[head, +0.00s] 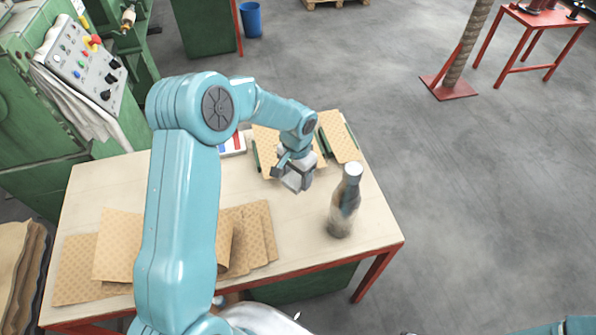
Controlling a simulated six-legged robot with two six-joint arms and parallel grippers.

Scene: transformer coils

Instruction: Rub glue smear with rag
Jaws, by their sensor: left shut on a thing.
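My left gripper (290,178) is over the far middle of the wooden table (180,182), at the near edge of the patterned boards. It is shut on a small grey, cloth-like thing that looks like the rag (298,183); the fingers hide part of it. I cannot tell whether the rag touches the table or a board. I cannot make out a glue smear; the gripper and arm may cover it. My right gripper is not in view.
A grey-brown bottle (344,205) stands right of my gripper. Patterned boards (340,136) lie at the back, and tan patterned sheets (255,235) at the front left. A red-and-white item (233,144) lies behind my arm. A green machine (40,150) stands left. The table's right edge is close.

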